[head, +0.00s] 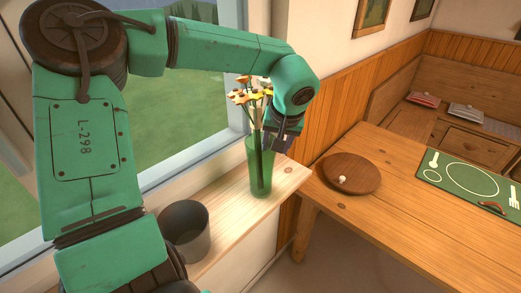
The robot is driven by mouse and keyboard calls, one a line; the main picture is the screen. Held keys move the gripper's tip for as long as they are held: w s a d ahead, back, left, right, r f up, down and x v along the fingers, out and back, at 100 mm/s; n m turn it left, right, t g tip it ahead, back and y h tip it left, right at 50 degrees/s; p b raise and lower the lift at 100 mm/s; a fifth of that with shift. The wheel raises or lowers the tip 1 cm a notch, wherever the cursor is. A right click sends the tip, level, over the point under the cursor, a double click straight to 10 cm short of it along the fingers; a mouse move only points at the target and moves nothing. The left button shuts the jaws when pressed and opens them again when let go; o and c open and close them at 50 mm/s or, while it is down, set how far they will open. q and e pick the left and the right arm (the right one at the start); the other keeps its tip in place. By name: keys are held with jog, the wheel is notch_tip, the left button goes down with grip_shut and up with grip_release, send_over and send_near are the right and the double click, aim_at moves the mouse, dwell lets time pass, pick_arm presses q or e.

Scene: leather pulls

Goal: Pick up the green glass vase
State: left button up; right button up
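The green glass vase (260,172) stands upright on the wooden window sill, near its right end. It holds several orange, yellow and white flowers (252,93) on green stems. My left arm reaches over from the left, and my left gripper (279,143) is at the vase's upper right rim, against or just beside it. The fingers are small and partly hidden, so I cannot tell whether they close on the rim. My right gripper is not in view.
A dark grey pot (184,232) stands on the sill (222,215) left of the vase. To the right is a wooden table (400,215) with a round wooden board (352,174) bearing a small white item, and a green place mat (450,193). The window is behind.

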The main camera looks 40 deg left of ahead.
pick_arm(q)
jog(key=shift+f, duration=0.5)
jog(key=c, duration=0.7)
grip_shut()
jog(key=shift+w+r, duration=0.1)
